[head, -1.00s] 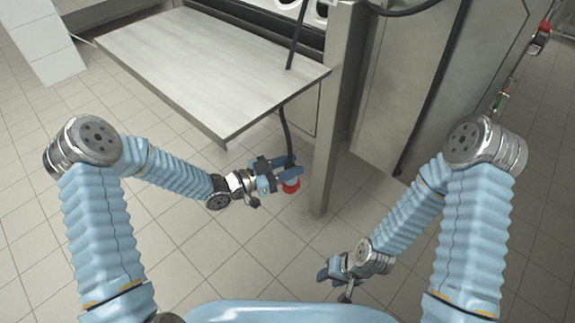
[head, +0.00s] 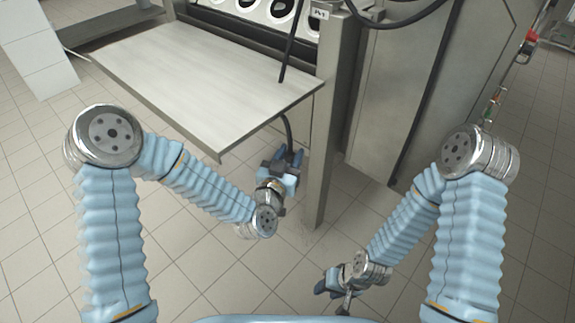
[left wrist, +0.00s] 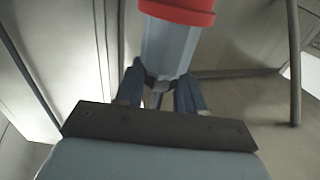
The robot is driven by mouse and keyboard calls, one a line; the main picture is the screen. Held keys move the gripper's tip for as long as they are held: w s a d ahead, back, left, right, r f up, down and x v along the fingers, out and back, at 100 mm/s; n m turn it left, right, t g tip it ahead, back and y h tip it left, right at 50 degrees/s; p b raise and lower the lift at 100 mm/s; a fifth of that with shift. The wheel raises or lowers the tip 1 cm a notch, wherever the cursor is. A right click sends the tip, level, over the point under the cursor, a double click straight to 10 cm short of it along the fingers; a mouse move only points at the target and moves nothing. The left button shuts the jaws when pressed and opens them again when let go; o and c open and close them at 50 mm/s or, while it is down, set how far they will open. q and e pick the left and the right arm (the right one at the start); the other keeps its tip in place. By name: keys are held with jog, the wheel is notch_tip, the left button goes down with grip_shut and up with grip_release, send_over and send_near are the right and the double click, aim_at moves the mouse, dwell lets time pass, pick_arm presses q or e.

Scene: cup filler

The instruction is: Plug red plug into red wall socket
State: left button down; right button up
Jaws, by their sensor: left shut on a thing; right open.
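My left gripper (head: 288,160) is shut on the red plug, below the right end of the steel shelf and beside the machine's leg. In the left wrist view the plug (left wrist: 172,45) has a grey body and a red collar, and sits between the blue fingers, collar pointing away. In the head view the gripper and shelf mostly hide it. A black cable (head: 288,130) runs down to the gripper. A small red fixture (head: 528,42) shows at the far right; I cannot tell whether it is the red socket. My right gripper (head: 328,282) is open and empty, low over the floor.
The steel shelf (head: 190,85) juts out above my left forearm. A metal post (head: 325,150) stands just right of my left gripper. A large grey cabinet (head: 405,90) fills the area behind it. The tiled floor between my arms is clear.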

pick_arm(q)
jog(key=r+n+y, duration=0.2)
jog(key=y, duration=0.1)
jog(key=shift+w+d+t, duration=0.2)
jog(key=shift+d+t, duration=0.1)
jog(key=shift+t, duration=0.1)
jog(key=shift+w+r+n+y, duration=0.1)
jog(key=shift+r+n+y, duration=0.2)
jog(key=shift+n+y, duration=0.35)
jog(key=shift+w+r+n+y, duration=0.1)
jog(key=shift+r+n+y, duration=0.25)
jog(key=shift+y, duration=0.6)
jog(key=shift+f, duration=0.1)
